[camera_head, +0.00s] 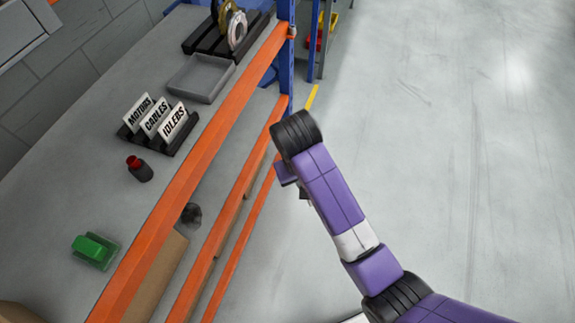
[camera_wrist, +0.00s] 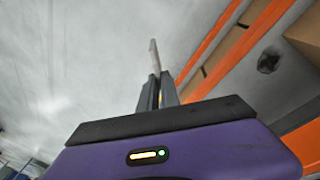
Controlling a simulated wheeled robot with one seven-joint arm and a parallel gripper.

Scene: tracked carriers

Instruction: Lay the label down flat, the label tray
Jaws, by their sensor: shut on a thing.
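My gripper (camera_wrist: 157,84) is shut on a thin, pale label (camera_wrist: 154,54), seen nearly edge-on in the wrist view and standing out beyond the fingertips. In the head view my arm hides the label and most of the gripper, which hang over the aisle side of the shelf. An empty grey tray (camera_head: 184,91), which looks like the label tray, lies on the shelf top, left of my arm and farther back. Several white labels reading MOTORS, CABLES and IDLERS (camera_head: 174,122) stand tilted in a black rack (camera_head: 160,146) in front of it.
The shelf has orange beams (camera_head: 206,157) and a blue upright (camera_head: 286,70) near the tray. A black rack with rings (camera_head: 236,30) stands behind the tray. The grey floor at right is clear.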

